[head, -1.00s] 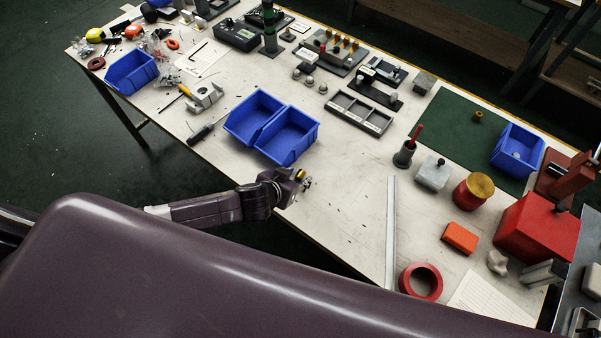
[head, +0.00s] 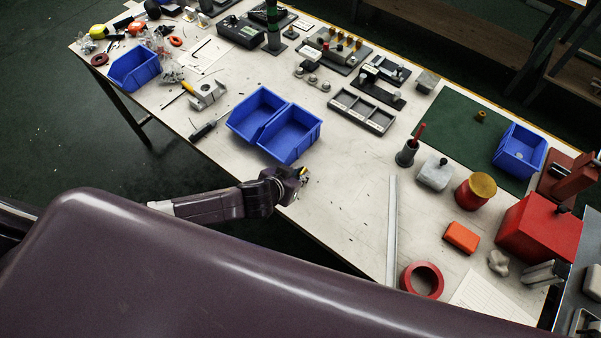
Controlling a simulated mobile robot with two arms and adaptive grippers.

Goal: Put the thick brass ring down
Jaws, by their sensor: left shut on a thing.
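My left gripper (head: 304,177) is over the near edge of the bench, just in front of the blue bins. It is shut on a small brass-coloured piece (head: 303,171), which I take to be the thick brass ring. The fingers hide most of it, and I cannot tell whether it touches the bench top. Another small brass-coloured part (head: 480,115) lies on the green mat (head: 445,118) at the right. My right gripper is not in view.
Two joined blue bins (head: 290,136) stand just behind the gripper. A grey sectioned tray (head: 362,110) lies farther back. A long metal strip (head: 392,230) and red tape roll (head: 421,280) are to the right. The bench (head: 340,185) is clear between gripper and strip.

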